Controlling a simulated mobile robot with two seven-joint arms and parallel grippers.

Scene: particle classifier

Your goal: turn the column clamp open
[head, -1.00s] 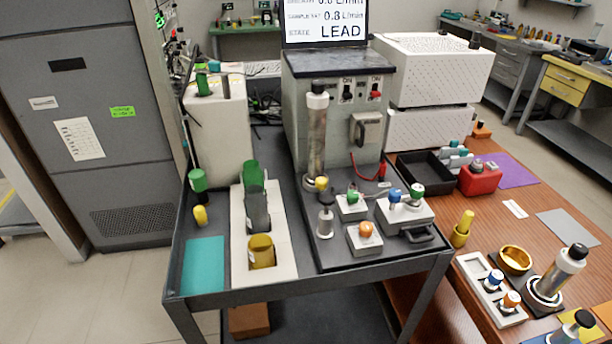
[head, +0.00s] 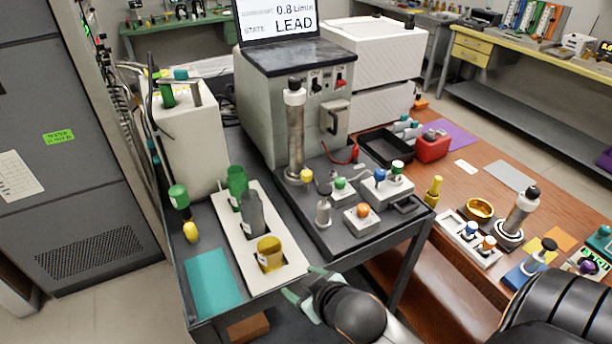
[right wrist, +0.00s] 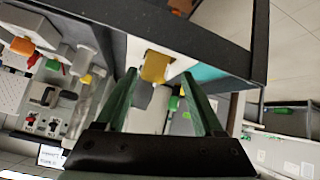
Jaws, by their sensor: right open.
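A tall metal column (head: 295,135) with a black and white cap stands upright in front of the grey classifier box. A yellow knob (head: 306,175) sits at its foot; I take it for the column clamp, and cannot tell its turn state. In the right wrist view the column (right wrist: 92,105) and a small yellow knob (right wrist: 87,78) show at left, outside my fingers. My right gripper (head: 303,284) is open and empty at the cart's front edge, well short of the column. In its wrist view the fingers (right wrist: 160,85) point toward a yellow cup (right wrist: 155,66). My left gripper is not in view.
A white rack (head: 228,212) with green, grey and yellow vessels stands between my right gripper and the cart's left side. Small blocks with orange (head: 363,210), green and blue knobs stand right of the column. A teal mat (head: 212,283) lies clear at front left.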

